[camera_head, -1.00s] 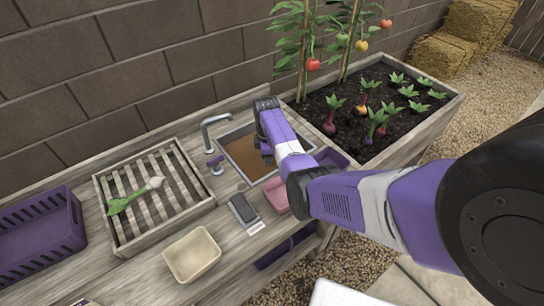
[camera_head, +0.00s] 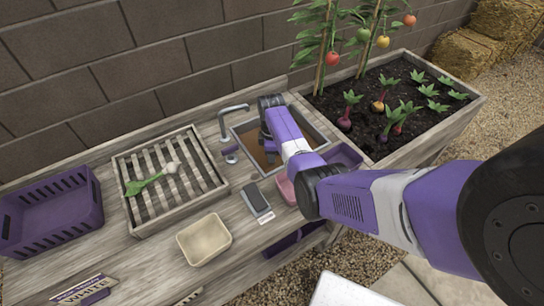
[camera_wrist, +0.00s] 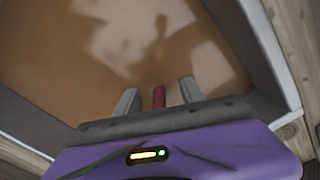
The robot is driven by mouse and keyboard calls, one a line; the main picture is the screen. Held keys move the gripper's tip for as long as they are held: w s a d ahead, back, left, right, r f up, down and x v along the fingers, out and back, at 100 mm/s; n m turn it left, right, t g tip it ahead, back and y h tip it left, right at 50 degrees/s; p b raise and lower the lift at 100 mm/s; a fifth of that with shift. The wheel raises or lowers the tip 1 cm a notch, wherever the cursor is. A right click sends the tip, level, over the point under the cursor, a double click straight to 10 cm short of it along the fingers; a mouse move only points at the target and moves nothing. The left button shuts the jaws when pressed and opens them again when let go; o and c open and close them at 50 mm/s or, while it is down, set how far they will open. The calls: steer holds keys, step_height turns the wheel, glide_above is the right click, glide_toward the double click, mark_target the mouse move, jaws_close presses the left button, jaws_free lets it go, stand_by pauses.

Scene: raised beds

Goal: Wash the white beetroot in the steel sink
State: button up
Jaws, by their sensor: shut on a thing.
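The steel sink (camera_head: 318,137) holds brown water (camera_head: 252,138), which fills much of the wrist view (camera_wrist: 70,60). My gripper (camera_head: 270,157) is low over the sink, pointing down. In the wrist view my gripper (camera_wrist: 159,97) has its fingers either side of a narrow dark red, stem-like thing (camera_wrist: 158,98). The rest of that thing is hidden, and I cannot tell what it is. A white root with green leaves (camera_head: 172,167), which looks like the white beetroot, lies on the slatted wooden rack (camera_head: 205,200) left of the sink, apart from my gripper.
A tap (camera_head: 233,108) stands at the sink's left back. A brush-like grey block (camera_head: 256,199), a cream tub (camera_head: 204,240) and a pink tub (camera_head: 286,190) sit in front. A purple crate (camera_head: 50,215) is at left. A planted bed (camera_head: 440,128) is at right.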

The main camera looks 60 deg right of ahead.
steer(key=shift+s+d+b, duration=0.4)
steer(key=shift+s+d, duration=0.45)
steer(key=shift+d, duration=0.55)
steer(key=shift+s+d+b, duration=0.45)
steer(key=shift+s+d, duration=0.45)
steer(key=shift+d, duration=0.55)
steer(key=shift+s+d+b, duration=0.4)
steer(key=shift+s+d, duration=0.45)
steer(key=shift+d, duration=0.55)
steer(key=shift+w+a+r+p, duration=0.15)
steer(key=shift+w+a+p, duration=0.25)
steer(key=shift+a, duration=0.15)
steer(key=shift+w+a+p, duration=0.5)
steer(key=shift+w+a, duration=0.25)
steer(key=shift+a, duration=0.5)
steer(key=shift+w+a+p, duration=0.55)
steer(key=shift+w+a, duration=0.2)
steer(key=shift+a, duration=0.5)
steer(key=shift+w+a+p, duration=0.5)
steer(key=shift+w+a, duration=0.25)
steer(key=shift+a, duration=0.5)
